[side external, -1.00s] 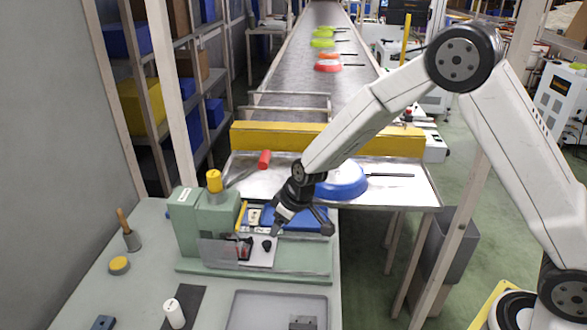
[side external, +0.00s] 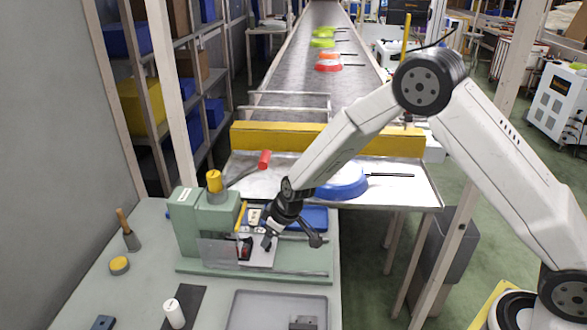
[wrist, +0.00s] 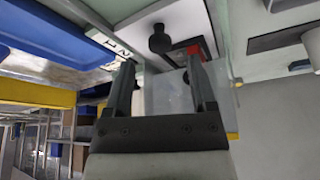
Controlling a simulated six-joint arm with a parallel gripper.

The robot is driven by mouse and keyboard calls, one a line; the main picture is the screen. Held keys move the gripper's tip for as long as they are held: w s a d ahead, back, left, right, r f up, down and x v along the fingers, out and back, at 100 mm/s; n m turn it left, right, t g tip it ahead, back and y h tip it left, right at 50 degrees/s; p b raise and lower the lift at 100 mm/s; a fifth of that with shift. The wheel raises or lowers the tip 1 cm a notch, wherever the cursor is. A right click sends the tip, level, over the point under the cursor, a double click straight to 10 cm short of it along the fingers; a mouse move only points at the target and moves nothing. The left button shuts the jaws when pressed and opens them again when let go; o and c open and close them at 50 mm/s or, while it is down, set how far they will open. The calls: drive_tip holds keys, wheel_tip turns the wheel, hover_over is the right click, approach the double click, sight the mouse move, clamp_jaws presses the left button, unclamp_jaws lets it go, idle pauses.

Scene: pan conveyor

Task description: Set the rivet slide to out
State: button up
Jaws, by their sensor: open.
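The rivet slide is a white plate (side external: 262,256) low on the front of the green machine (side external: 203,222). In the wrist view the plate (wrist: 188,22) carries a black round knob (wrist: 160,40) with a red part (wrist: 190,49) beside it. My gripper (side external: 268,242) is at the plate in the side view and hides most of the knob there. In the wrist view my open gripper (wrist: 160,65) points at the knob, which shows just past the fingertips and between them. I cannot tell whether a finger touches it. A white label (wrist: 112,42) with dark letters lies beside the plate.
A clear guard (side external: 217,252) stands beside the slide. A blue tray (side external: 305,217) is behind my gripper. A grey tray (side external: 275,308) is at the front.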

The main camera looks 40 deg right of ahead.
drive_tip(key=shift+x, duration=1.65)
clamp_jaws()
idle(0.4)
